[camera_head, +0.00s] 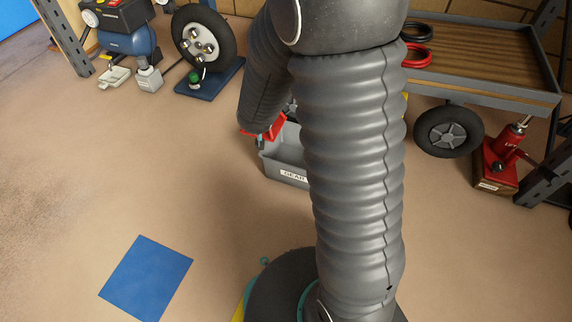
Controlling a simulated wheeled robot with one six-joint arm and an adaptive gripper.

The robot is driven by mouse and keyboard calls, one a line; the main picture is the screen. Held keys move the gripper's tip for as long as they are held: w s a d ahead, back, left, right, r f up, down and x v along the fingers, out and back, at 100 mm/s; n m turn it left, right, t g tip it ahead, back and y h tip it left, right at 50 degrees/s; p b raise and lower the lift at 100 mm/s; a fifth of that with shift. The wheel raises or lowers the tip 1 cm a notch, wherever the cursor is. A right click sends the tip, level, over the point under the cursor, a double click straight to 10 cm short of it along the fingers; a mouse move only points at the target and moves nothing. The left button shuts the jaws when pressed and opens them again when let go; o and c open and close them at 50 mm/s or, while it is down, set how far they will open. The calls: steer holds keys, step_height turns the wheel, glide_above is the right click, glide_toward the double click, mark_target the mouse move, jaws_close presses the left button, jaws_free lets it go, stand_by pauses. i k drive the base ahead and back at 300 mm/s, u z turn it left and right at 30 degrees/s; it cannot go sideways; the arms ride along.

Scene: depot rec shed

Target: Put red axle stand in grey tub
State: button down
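The grey tub (283,169) stands on the floor behind my arm, with a white label reading "GEAR" on its front. My arm covers its right part, and its inside is mostly hidden. My gripper (261,143) is at the tub's left rim, mostly hidden by my arm links. A red piece (277,127) shows right at the gripper, above the tub's rim. It may be the red axle stand, but too little shows to be sure. I cannot see whether the fingers are closed on it.
A red jack (505,150) on a wooden base stands at the right by a low cart (490,62). A wheel (203,45), a blue compressor (128,42) and small items line the back left. A blue floor square (146,278) lies front left. The left floor is clear.

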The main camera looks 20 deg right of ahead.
mark_target(296, 163)
steer(key=u, duration=0.9)
steer(key=k, duration=0.65)
